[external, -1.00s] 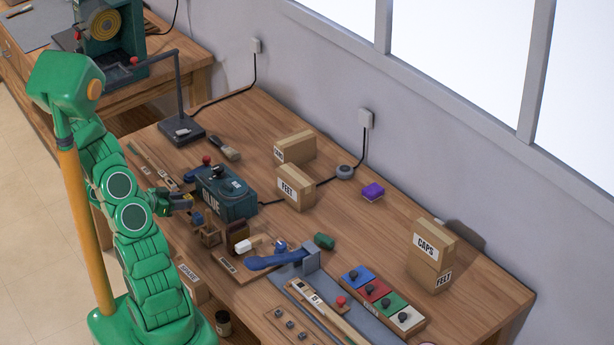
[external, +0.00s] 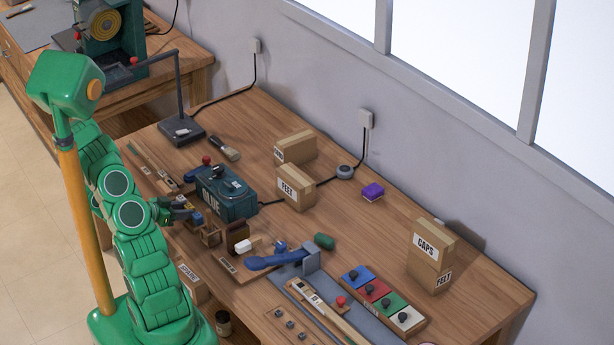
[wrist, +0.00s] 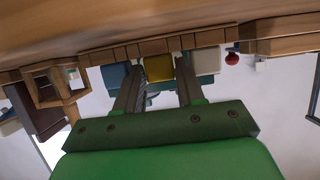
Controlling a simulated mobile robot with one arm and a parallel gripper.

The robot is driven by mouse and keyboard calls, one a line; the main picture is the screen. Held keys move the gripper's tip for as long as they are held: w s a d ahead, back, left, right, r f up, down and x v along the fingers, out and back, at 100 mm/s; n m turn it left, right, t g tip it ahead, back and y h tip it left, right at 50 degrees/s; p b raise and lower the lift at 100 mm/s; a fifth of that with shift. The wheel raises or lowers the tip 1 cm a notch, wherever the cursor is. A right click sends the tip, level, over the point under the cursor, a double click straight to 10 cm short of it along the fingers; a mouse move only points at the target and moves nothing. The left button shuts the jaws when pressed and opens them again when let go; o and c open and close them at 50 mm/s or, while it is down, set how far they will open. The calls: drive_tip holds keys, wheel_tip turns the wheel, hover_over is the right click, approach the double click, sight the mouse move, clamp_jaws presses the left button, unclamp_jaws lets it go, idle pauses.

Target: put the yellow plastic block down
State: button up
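The yellow plastic block (wrist: 158,69) shows in the wrist view between the two fingertips of my gripper (wrist: 158,74). The fingers lie against its two sides, and the gripper looks shut on it. Its top edge in the picture is close to a row of small wooden pieces (wrist: 155,46); I cannot tell whether it rests on anything. In the external view my gripper (external: 190,211) is low at the bench's near edge, left of the wooden holder, and the yellow block cannot be made out there.
In the wrist view a blue block (wrist: 115,76) and a whitish block (wrist: 207,62) are on either side of the yellow one. The green glue box (external: 228,195) stands just behind my gripper. A small wooden holder (external: 209,236) is close on its right.

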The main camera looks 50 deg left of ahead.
drive_tip(key=o, duration=0.3)
idle(0.5)
drive_tip(key=shift+v, duration=2.25)
drive_tip(key=shift+s+r, duration=0.1)
drive_tip(key=shift+s, duration=0.1)
drive_tip(key=shift+c, duration=1)
